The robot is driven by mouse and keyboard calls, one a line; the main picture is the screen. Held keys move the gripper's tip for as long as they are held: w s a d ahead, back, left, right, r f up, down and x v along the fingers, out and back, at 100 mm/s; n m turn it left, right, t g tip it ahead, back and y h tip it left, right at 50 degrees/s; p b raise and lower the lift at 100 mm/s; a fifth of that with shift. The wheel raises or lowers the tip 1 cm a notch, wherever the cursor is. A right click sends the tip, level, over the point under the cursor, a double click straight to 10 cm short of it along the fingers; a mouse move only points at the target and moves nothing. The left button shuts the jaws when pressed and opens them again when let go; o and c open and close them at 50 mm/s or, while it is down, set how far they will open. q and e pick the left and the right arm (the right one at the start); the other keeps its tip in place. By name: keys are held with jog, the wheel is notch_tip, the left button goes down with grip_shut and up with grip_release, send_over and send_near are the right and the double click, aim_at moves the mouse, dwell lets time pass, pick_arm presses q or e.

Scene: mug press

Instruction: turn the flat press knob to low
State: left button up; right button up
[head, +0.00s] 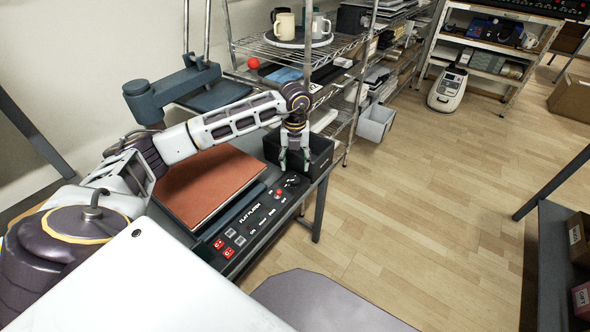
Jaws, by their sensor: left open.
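The flat press has a brown-red platen (208,182) and a dark control panel (250,213) along its front edge, with white lettering, red and grey buttons and small indicators. A dark round knob (291,182) sits near the panel's far right end, with a red control (278,193) beside it. The knob's pointer and its setting are too small to read. My left gripper (294,164) points down with its fingers apart, just above the knob end of the panel. I cannot tell whether the fingers touch the knob. My right gripper is out of view.
A black open bin (318,152) stands right behind my left gripper. A blue-grey press head (172,88) rises at the back left. A wire shelf (290,52) with mugs (284,26) stands behind. The wooden floor (430,190) to the right is clear.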

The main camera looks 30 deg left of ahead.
pick_arm(q)
jog(key=shift+r, duration=2)
